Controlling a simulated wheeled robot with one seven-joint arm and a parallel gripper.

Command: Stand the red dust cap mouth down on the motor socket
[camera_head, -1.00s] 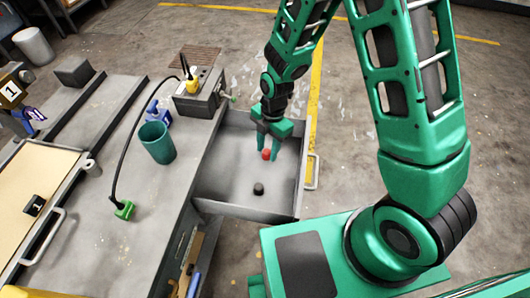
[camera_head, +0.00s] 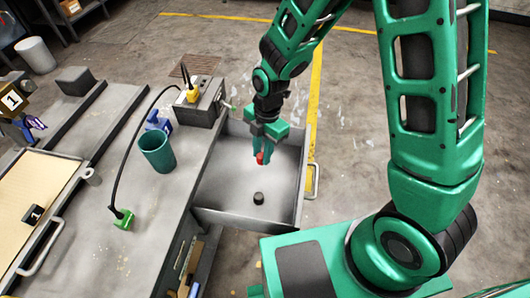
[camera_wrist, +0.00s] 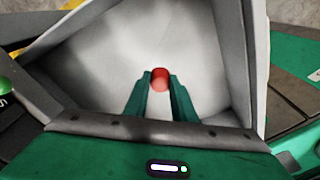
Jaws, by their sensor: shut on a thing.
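The small red dust cap (camera_head: 260,158) is between the fingertips of my gripper (camera_head: 261,155), over the open drawer. In the wrist view the red cap (camera_wrist: 160,78) shows between the two green fingers (camera_wrist: 160,88), which are shut on it. Its mouth is not clear to see. Its height above the drawer floor is hard to judge. A grey box (camera_head: 203,106) with a yellow plug (camera_head: 193,94) and a black cable stands at the bench's far end. I cannot tell whether the motor socket is on it; no socket is clearly visible.
The drawer (camera_head: 246,222) also holds a small black cap (camera_head: 258,198). On the bench are a teal cup (camera_head: 157,152), a blue item (camera_head: 158,122) and a green connector (camera_head: 123,219) on the arching cable. Bare bench lies around the connector.

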